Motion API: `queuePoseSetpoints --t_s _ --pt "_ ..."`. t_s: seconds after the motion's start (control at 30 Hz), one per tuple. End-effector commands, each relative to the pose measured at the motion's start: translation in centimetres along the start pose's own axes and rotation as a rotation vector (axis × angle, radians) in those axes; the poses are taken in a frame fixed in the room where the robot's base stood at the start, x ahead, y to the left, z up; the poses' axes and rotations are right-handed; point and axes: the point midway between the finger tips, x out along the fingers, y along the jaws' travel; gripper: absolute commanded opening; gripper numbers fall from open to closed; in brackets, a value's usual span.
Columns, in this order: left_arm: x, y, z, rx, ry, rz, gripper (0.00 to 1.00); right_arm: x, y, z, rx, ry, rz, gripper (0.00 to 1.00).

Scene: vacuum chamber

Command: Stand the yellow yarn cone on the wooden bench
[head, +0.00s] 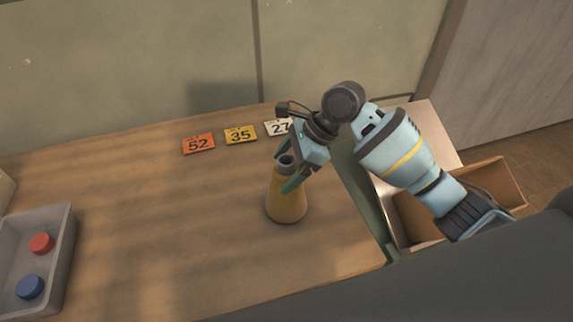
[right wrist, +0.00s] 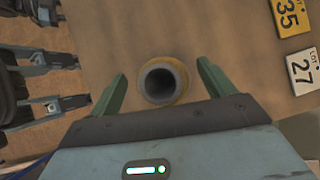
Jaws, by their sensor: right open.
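The yellow yarn cone (head: 287,203) stands upright on the wooden bench (head: 160,220), near the bench's right side. Its grey open top (head: 286,161) points up. My right gripper (head: 288,172) is open at the cone's top, with one green finger on each side. In the right wrist view the cone's round top (right wrist: 178,95) lies between the two fingers (right wrist: 163,88), with a gap on both sides. My left arm is outside the head view. Dark jointed parts at the left edge of the right wrist view look like mine, but I cannot tell their state.
Number cards 52 (head: 198,144), 35 (head: 240,135) and 27 (head: 277,127) lie along the bench's back. A grey tray (head: 66,235) with a red (head: 41,244) and a blue (head: 30,287) round piece is at left. An open box (head: 500,180) is beyond the right edge. The bench's middle is clear.

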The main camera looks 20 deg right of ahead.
Motion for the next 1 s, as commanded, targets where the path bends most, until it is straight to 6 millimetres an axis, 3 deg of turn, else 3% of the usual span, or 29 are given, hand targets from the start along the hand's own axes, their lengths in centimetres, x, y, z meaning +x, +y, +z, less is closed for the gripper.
queuePoseSetpoints --t_s 0.27,0.7,1.0 --pt "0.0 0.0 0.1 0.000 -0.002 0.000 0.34 -1.0 -0.1 0.1 0.001 0.000 -0.001 0.82" --pt "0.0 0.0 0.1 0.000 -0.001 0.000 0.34 -9.2 -0.1 0.1 0.000 0.000 -0.003 0.82" --pt "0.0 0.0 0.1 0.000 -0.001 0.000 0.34 -12.0 0.0 0.1 -0.001 0.001 0.000 0.82"
